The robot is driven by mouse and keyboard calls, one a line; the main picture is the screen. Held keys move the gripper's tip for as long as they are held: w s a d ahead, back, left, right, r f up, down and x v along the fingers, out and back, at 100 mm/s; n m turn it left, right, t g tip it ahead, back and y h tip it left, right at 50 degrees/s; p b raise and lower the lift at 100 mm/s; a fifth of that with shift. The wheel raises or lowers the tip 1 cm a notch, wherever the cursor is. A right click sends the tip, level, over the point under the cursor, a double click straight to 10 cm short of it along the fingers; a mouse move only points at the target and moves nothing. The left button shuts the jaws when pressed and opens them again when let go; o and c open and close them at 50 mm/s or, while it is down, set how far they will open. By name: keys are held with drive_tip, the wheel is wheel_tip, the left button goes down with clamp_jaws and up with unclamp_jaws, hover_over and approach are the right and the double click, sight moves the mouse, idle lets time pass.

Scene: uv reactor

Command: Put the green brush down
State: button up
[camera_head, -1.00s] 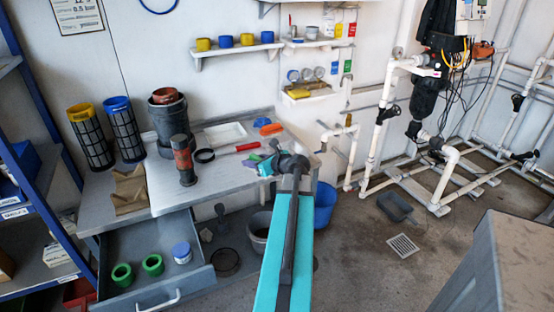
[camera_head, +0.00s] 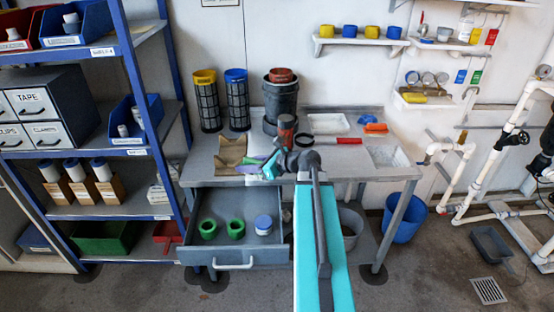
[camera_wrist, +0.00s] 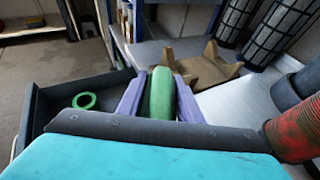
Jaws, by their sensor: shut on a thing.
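The green brush (camera_wrist: 161,95) is between the purple fingers of my gripper (camera_wrist: 160,92) in the wrist view. The gripper is shut on it. In the head view my gripper (camera_head: 262,168) is over the front part of the workbench (camera_head: 340,173), close to the brown cardboard holder (camera_head: 231,153). The brush is small and mostly hidden there. In the wrist view the cardboard holder (camera_wrist: 195,68) lies just beyond the brush, on the bench top. I cannot tell whether the brush touches the bench.
An open drawer (camera_head: 200,256) below holds two green rings (camera_head: 208,228) and a blue-lidded jar (camera_head: 263,224). A grey-and-red cylinder (camera_head: 287,130) stands near my arm. Filter baskets (camera_head: 206,100) stand at the back. A red-handled tool (camera_head: 348,140) lies to the right.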

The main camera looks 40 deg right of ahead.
drive_tip(key=a+n+g+y, duration=0.4)
drive_tip(key=a+n+y, duration=0.1)
drive_tip(key=a, duration=2.2)
drive_tip(key=shift+w+a+r+n+y, duration=0.25)
drive_tip(key=shift+a+r+n+y, duration=0.05)
drive_tip(key=shift+r+n, duration=0.2)
drive_tip(key=shift+s+g, duration=0.15)
drive_tip(key=shift+g, duration=0.15)
